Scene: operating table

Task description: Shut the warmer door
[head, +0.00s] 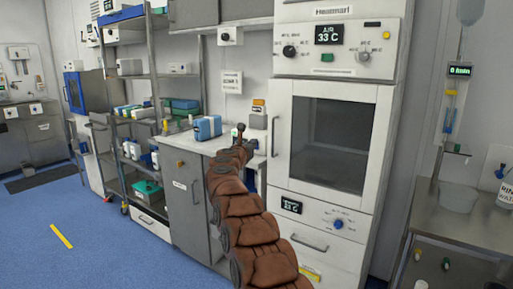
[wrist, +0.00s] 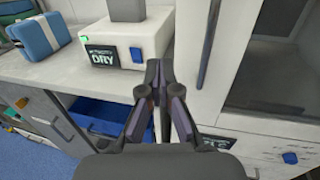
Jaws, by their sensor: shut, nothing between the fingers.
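The warmer is a tall white cabinet with a display reading 33 C. Its door (head: 382,150) has a white frame around a dark glass pane and a vertical handle (head: 274,148) on its left side. The door looks about flush with the cabinet front; I cannot tell whether a small gap is left. My gripper (head: 240,128) is shut and empty, just left of the door handle. In the wrist view, my gripper (wrist: 157,66) points at the cabinet's left edge, with the dark handle (wrist: 208,40) to its right and apart from it.
A white device labelled DRY (wrist: 120,45) sits on the counter (head: 190,143) left of the warmer. A blue case (head: 207,128) stands there too. A blue bin (wrist: 108,118) is below the counter. A steel bench (head: 465,215) is at right. Blue floor (head: 40,225) is clear at left.

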